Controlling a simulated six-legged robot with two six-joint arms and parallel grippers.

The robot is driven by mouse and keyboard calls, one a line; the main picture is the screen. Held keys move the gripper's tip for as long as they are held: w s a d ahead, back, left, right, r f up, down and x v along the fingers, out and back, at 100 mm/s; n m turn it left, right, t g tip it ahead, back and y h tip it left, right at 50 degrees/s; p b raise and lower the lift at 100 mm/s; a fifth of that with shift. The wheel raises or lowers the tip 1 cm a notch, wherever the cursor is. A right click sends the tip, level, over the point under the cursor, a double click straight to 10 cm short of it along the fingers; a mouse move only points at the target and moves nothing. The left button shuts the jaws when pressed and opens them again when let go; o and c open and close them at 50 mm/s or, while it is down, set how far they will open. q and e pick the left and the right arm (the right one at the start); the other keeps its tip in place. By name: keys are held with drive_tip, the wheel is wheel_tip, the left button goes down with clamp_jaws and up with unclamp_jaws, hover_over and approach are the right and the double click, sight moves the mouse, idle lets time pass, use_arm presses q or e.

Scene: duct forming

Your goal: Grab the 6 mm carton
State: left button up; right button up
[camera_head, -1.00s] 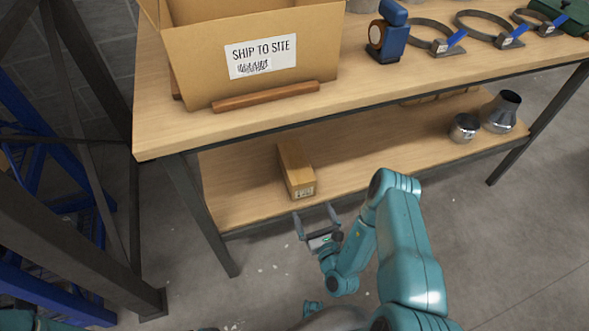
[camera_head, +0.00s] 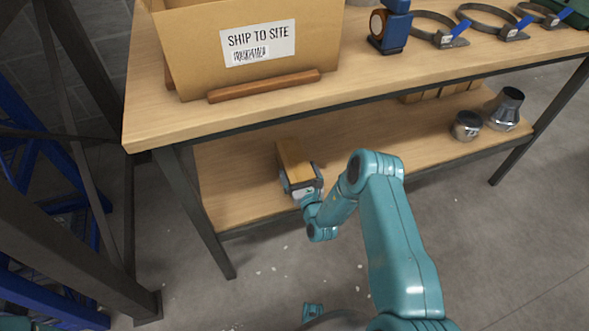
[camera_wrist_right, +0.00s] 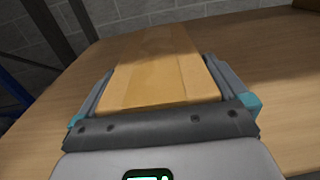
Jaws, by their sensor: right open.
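A small, long tan carton (camera_head: 292,155) lies on the lower shelf of the workbench, toward its left end. My right gripper (camera_head: 300,178) is at the carton's near end, with one finger on each side of it. In the right wrist view the carton (camera_wrist_right: 160,70) lies between the two open fingers (camera_wrist_right: 160,85), its near end close to the palm. Thin gaps seem to show beside the fingers; contact is hard to tell. The carton's label is hidden in both views now. My left gripper is not in view.
The upper tabletop (camera_head: 200,125) overhangs the lower shelf (camera_head: 235,190). A "SHIP TO SITE" box (camera_head: 200,50) stands on top behind a wooden strip (camera_head: 265,87). Metal duct fittings (camera_head: 466,125) and more cartons sit farther right on the shelf. A table leg (camera_head: 200,215) stands at left.

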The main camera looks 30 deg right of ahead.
drive_tip(key=shift+w, duration=0.2)
drive_tip(key=shift+r, duration=0.1)
drive_tip(key=c, duration=1)
drive_tip(key=shift+o, duration=0.2)
